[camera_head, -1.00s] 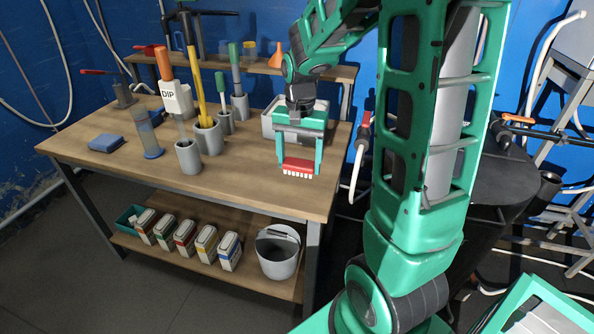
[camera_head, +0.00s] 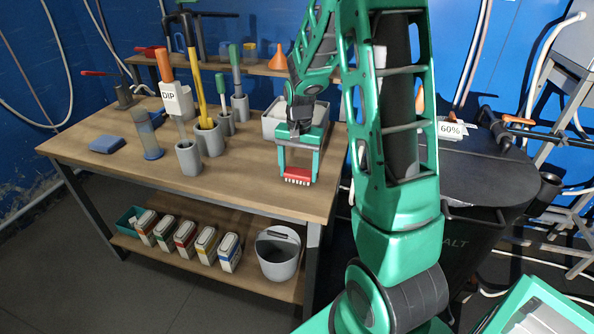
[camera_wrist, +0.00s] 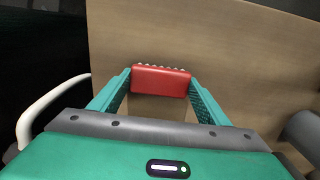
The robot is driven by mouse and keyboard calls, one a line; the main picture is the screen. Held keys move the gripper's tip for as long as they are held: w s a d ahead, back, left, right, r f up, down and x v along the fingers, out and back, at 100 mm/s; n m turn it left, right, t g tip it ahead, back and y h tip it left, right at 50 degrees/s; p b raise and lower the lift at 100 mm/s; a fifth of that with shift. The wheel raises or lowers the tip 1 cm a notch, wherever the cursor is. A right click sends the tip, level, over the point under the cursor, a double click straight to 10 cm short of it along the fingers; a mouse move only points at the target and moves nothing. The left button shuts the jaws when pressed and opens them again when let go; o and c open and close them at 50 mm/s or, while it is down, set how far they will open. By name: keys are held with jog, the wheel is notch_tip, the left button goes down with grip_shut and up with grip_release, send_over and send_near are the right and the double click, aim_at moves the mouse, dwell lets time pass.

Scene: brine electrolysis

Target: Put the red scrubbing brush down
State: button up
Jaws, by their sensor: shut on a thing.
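The red scrubbing brush (camera_head: 297,175) has a red back and white bristles that point down. It is at the right part of the wooden table (camera_head: 250,195), near its right end. My gripper (camera_head: 298,172) is shut on it from above, one green finger at each side. In the wrist view the brush (camera_wrist: 161,81) sits level between the fingertips of my gripper (camera_wrist: 160,85), with the table top behind it. I cannot tell whether the bristles touch the table.
A light grey bin (camera_head: 272,122) stands just behind the brush. Grey holders with tall tools, such as the yellow-handled one (camera_head: 209,138), stand to the left. A blue sponge (camera_head: 106,144) lies further left. The table front around the brush is clear. A dark drum (camera_head: 485,170) stands right of the table.

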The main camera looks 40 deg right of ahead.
aim_at(299, 172)
jog(key=o, duration=1.3)
notch_tip(299, 172, up, 12)
jog(key=s+a+n, duration=0.1)
jog(key=s, duration=0.8)
jog(key=s+a+r+n, duration=0.1)
jog(key=s, duration=0.9)
jog(key=s+a+n, duration=0.1)
jog(key=s+n, duration=0.1)
jog(key=s, duration=0.7)
jog(key=shift+s+r, duration=0.15)
jog(key=shift+s, duration=0.15)
